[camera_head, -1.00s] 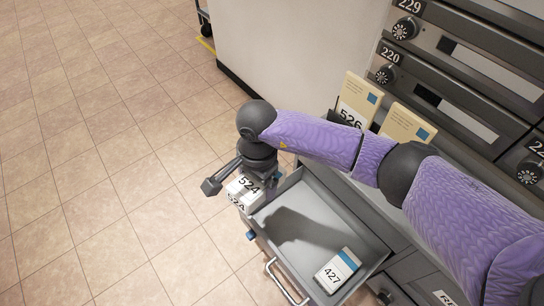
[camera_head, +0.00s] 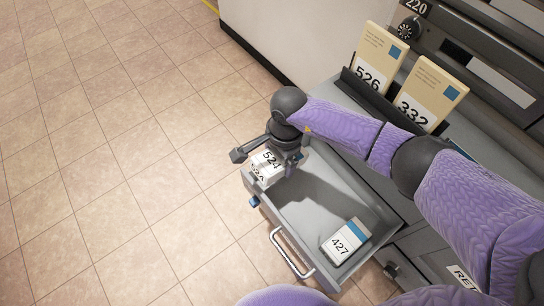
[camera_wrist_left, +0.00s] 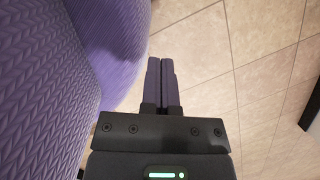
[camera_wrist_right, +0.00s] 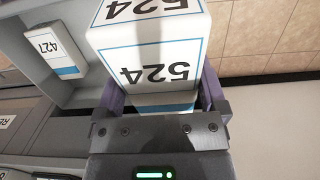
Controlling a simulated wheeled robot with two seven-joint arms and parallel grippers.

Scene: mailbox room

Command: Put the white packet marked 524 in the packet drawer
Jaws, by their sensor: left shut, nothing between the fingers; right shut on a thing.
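The white packet marked 524 (camera_head: 268,166) is held in my right gripper (camera_head: 284,160), at the far left corner of the open drawer. In the right wrist view the packet (camera_wrist_right: 150,50) fills the space between the two fingers, with a blue stripe and 524 on two faces. The open grey packet drawer (camera_head: 292,222) holds a white and blue packet marked 427 (camera_head: 345,241) near its right end. Whether packet 524 is over the drawer's inside or its rim is hard to tell. My left gripper (camera_wrist_left: 161,82) is shut and empty above the floor.
Two cream packets marked 526 (camera_head: 380,55) and 332 (camera_head: 430,92) stand in a dark rack on the counter behind the drawer. The drawer's handle (camera_head: 290,254) sticks out in front. The drawer's middle is clear; open tiled floor lies left.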

